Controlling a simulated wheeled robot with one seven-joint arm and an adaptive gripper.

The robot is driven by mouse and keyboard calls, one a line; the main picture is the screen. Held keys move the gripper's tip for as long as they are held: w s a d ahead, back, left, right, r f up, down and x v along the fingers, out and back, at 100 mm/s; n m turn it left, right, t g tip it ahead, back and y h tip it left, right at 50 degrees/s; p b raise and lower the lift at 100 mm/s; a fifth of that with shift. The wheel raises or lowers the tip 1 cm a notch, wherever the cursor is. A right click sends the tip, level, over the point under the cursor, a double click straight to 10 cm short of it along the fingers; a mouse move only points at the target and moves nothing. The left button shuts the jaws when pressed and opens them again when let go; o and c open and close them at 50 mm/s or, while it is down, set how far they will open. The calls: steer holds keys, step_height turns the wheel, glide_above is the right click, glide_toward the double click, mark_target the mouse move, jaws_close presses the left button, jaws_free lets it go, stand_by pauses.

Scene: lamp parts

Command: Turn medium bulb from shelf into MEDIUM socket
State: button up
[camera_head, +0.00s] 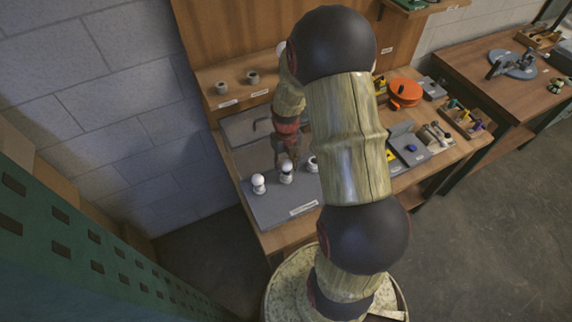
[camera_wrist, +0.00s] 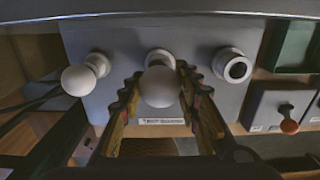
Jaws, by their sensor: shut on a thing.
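A white round bulb (camera_wrist: 160,87) is between the jaws of my gripper (camera_wrist: 159,78), which is shut on it. The bulb is over the middle socket (camera_wrist: 160,57) on the grey board (camera_wrist: 120,40). It also shows at my gripper's tips in the head view (camera_head: 287,166). The jaws and bulb hide much of that socket, and I cannot tell how deep the bulb sits. Another white bulb (camera_wrist: 78,80) stands in the left socket (camera_wrist: 98,63). The right socket (camera_wrist: 232,66) is empty, with its dark opening showing.
A label (camera_wrist: 162,121) is on the board's near edge, too small to read. Shelf holders (camera_head: 252,77) stand behind the board. An orange round thing (camera_head: 404,92) lies farther right on the bench.

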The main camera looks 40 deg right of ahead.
steer(key=shift+m, duration=0.5)
steer(key=o, duration=1)
steer(key=shift+c, duration=0.2)
steer(key=shift+o, duration=0.5)
step_height(320, 180, up, 12)
